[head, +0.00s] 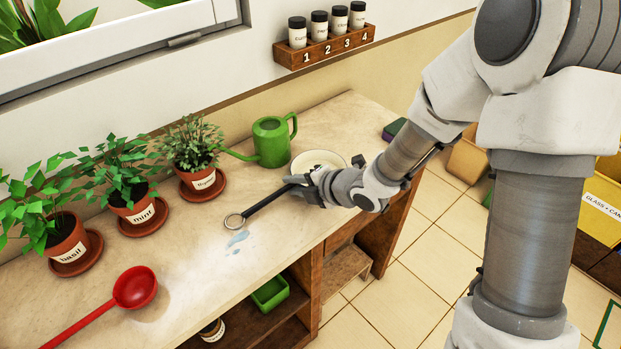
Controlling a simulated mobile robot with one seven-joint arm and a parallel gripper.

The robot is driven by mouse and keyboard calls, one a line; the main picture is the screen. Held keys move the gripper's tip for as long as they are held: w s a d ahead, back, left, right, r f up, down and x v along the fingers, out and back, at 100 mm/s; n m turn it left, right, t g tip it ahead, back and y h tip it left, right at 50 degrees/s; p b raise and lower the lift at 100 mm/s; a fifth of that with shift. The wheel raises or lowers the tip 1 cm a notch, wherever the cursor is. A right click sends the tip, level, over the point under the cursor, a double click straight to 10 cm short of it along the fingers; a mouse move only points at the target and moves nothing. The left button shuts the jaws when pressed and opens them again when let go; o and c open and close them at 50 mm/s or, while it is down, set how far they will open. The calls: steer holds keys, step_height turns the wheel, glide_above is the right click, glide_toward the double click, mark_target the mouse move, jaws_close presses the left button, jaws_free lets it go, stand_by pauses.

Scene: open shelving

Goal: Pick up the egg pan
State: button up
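A small round metal-rimmed piece (234,221) on a long black handle (266,202) is the likeliest egg pan. It shows over the wooden counter, its round end toward the front left. My gripper (298,187) is at the far end of this handle, with its dark fingers around or right beside it. The fingers are small and partly hidden by the wrist, so I cannot tell whether they are closed on it. I also cannot tell whether the round end touches the counter. A pale round dish (318,158) is just behind the gripper, partly hidden by it.
A green watering can (271,141) stands behind the gripper. Potted thyme (199,178), mint (140,210) and basil (68,240) line the wall. A red ladle (134,287) lies front left. Bluish spots (237,238) mark the counter (205,265). A spice rack (324,48) hangs above.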

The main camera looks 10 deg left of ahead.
jaws_close()
stand_by(1.4)
